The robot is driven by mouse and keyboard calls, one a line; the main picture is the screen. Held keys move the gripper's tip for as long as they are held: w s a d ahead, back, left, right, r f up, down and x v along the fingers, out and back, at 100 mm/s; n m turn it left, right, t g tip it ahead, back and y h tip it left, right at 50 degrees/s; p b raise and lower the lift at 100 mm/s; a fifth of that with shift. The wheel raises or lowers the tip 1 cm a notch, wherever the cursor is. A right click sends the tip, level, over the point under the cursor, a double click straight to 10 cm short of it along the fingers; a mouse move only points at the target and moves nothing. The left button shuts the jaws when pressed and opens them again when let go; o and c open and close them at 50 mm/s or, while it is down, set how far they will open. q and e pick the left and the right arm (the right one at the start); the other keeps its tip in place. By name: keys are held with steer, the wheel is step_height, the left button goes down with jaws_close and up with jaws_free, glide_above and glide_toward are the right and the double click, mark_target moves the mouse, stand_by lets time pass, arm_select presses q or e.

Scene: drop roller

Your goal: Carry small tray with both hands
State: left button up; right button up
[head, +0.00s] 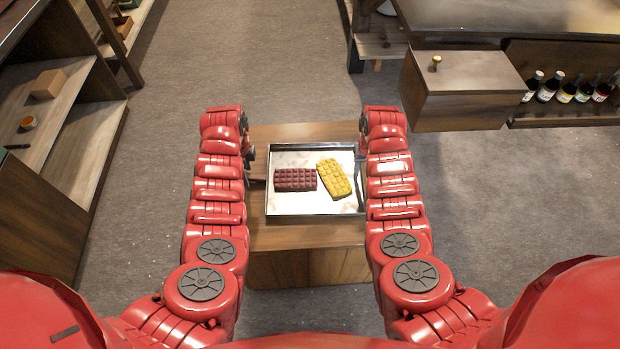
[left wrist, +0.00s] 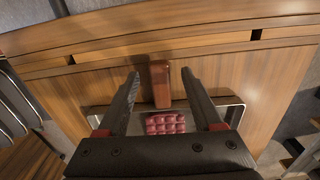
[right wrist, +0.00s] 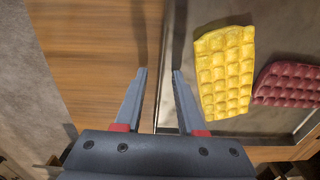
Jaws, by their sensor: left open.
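The small tray (head: 315,153) is a shallow metal-rimmed tray lying flat on a small wooden table. It holds a dark red segmented slab (head: 295,180) and a yellow segmented slab (head: 333,179). My left gripper (head: 253,165) is at the tray's left side. In the left wrist view its fingers (left wrist: 161,74) are open, with a brown wooden handle (left wrist: 161,85) showing between them, apart from both. My right gripper (head: 360,165) is at the tray's right side. In the right wrist view its fingers (right wrist: 160,72) are apart, with the tray's rim (right wrist: 163,100) showing between them; contact is unclear.
The wooden table (head: 290,133) has some bare top around the tray. Shelves (head: 60,120) stand at the left. A counter with a wooden box (head: 465,90) and several bottles (head: 565,90) is at the right. Grey floor (head: 260,60) is clear beyond the table.

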arm_select(q)
steer(key=c, duration=0.6)
arm_select(e)
steer(key=c, duration=0.6)
arm_select(q)
jaws_close()
arm_select(e)
jaws_close()
